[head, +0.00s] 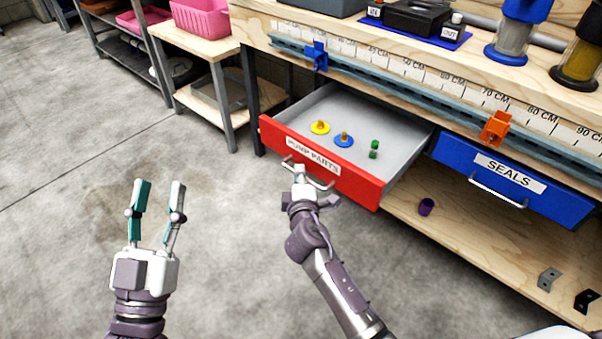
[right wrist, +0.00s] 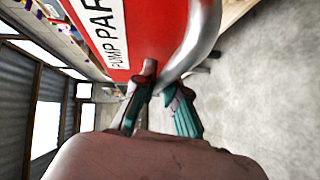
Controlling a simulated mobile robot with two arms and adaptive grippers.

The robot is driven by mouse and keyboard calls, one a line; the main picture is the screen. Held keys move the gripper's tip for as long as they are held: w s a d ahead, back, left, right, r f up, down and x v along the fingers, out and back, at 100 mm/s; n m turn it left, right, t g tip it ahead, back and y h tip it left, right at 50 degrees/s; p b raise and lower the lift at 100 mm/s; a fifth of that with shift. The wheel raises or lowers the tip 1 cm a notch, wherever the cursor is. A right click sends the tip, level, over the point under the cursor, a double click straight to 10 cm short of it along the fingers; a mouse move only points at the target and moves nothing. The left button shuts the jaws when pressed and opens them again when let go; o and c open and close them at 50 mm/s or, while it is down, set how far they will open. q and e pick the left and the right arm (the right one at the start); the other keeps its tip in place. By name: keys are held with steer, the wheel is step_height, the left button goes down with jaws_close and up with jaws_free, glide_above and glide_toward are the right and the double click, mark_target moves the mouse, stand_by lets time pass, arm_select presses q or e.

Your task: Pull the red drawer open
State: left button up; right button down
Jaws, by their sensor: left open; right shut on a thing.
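The red drawer (head: 345,181), labelled PUMP PARTS, is pulled out from under the workbench, and its grey inside shows. A yellow part (head: 320,128), a blue part (head: 343,141) and small green pieces (head: 375,148) lie in it. My right gripper (head: 300,176) is at the drawer's metal handle (head: 322,184) and shut on it. In the right wrist view the fingers (right wrist: 160,100) are at the curved handle (right wrist: 195,50), close to the red front (right wrist: 140,30). My left gripper (head: 157,195) is open and empty above the floor, left of the drawer.
The blue SEALS drawer (head: 515,185) to the right looks shut. A purple cup (head: 426,207) and metal brackets (head: 549,279) are on the lower shelf (head: 470,240). A side table (head: 195,45) with a pink bin (head: 200,18) stands at the back left. The floor in front is clear.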

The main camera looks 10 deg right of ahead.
steer(key=c, duration=1.2)
jaws_free()
steer(key=shift+s, duration=0.1)
steer(key=s+a+r, duration=0.1)
steer(key=s, duration=1)
steer(key=shift+s+a+r, duration=0.15)
steer(key=shift+s+r, duration=0.15)
steer(key=shift+s, duration=0.05)
